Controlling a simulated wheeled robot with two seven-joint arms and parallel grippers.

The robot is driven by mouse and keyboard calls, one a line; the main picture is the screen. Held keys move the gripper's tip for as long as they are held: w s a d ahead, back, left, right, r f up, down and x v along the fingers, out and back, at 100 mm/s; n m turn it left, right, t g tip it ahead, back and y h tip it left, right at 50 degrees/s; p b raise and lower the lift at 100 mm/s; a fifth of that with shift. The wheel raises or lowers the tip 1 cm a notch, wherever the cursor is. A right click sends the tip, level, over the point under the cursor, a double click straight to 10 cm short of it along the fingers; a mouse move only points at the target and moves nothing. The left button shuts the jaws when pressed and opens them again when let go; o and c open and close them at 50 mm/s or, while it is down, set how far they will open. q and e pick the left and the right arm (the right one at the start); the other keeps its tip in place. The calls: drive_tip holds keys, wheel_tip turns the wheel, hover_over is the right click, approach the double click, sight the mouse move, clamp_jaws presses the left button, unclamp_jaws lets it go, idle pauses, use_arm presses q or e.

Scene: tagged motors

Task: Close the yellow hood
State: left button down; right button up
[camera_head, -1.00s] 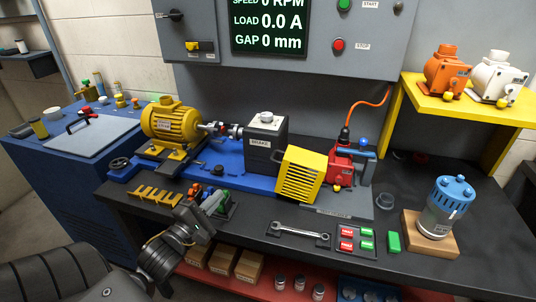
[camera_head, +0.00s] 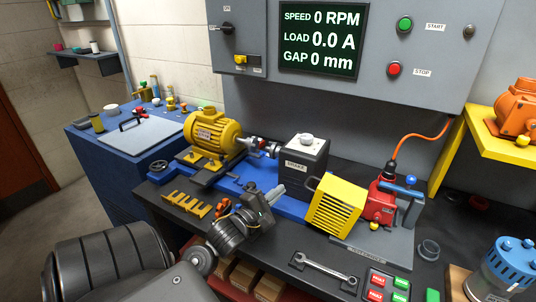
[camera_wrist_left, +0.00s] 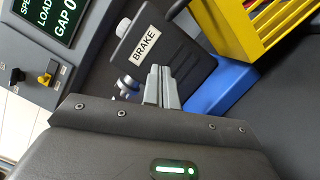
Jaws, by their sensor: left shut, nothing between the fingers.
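The yellow hood (camera_head: 336,206) is a slatted box standing tilted beside the brake box, with a dark handle on its left side. Its yellow edge also shows at the top right of the left wrist view (camera_wrist_left: 240,38). My left gripper (camera_head: 277,191) is shut and empty, in front of the brake box and to the left of the hood, apart from it. In the left wrist view its closed fingers (camera_wrist_left: 161,78) point toward the brake box. My right gripper is not in view.
The brake box (camera_head: 302,164) stands between the yellow motor (camera_head: 212,134) and the hood. A red device (camera_head: 381,201) with an orange cable stands right of the hood. A wrench (camera_head: 330,272) and a button panel (camera_head: 385,287) lie in front.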

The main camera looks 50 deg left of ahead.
use_arm(q)
drive_tip(key=w+d, duration=0.1)
drive_tip(key=w+d+r+p, duration=0.1)
drive_tip(key=w+d+r, duration=0.1)
drive_tip(key=w, duration=0.1)
drive_tip(key=shift+d, duration=0.15)
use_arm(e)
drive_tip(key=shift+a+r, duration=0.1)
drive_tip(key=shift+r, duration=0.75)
